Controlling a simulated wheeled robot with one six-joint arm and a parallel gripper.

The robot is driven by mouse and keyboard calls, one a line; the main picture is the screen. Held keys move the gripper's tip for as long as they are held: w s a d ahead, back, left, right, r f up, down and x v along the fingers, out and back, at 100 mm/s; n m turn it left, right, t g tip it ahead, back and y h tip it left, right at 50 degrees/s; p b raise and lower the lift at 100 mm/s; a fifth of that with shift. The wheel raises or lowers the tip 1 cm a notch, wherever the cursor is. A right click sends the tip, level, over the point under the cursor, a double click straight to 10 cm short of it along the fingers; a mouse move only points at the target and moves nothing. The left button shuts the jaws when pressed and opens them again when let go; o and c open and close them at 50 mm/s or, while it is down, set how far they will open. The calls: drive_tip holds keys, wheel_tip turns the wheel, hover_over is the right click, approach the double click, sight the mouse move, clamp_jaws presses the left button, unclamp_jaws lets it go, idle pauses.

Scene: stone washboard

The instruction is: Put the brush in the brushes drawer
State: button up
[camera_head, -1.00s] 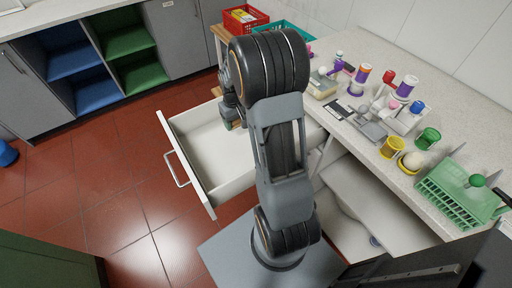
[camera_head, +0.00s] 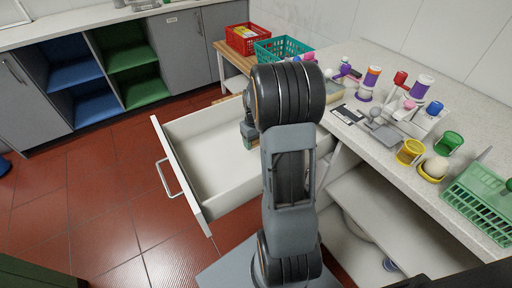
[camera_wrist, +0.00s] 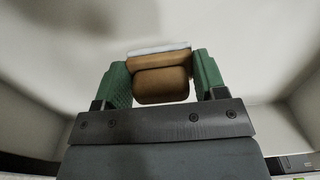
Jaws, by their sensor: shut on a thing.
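The open white drawer (camera_head: 188,163) is pulled out from under the counter and looks empty apart from my gripper. My gripper (camera_wrist: 162,76) has two green fingers, shut on the brush (camera_wrist: 161,84), which shows a brown wooden body and a pale strip along its top edge. In the head view my gripper (camera_head: 249,138) is inside or just above the drawer, near its far right part, partly hidden by my arm. The brush is mostly hidden there. Pale drawer walls surround the gripper in the wrist view. I cannot tell whether the brush touches the drawer floor.
The counter at right carries bottles, a yellow mug (camera_head: 410,152), a green mug (camera_head: 448,143) and a green rack (camera_head: 478,205). A red crate (camera_head: 248,38) and a teal basket (camera_head: 283,48) stand behind the drawer. The red tiled floor (camera_head: 110,190) at left is clear.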

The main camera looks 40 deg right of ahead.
sight(255, 147)
drive_tip(key=shift+f, duration=1.85)
drive_tip(key=shift+f+b, duration=0.1)
drive_tip(key=shift+b, duration=0.2)
drive_tip(key=o, duration=1)
drive_tip(key=shift+c, duration=0.2)
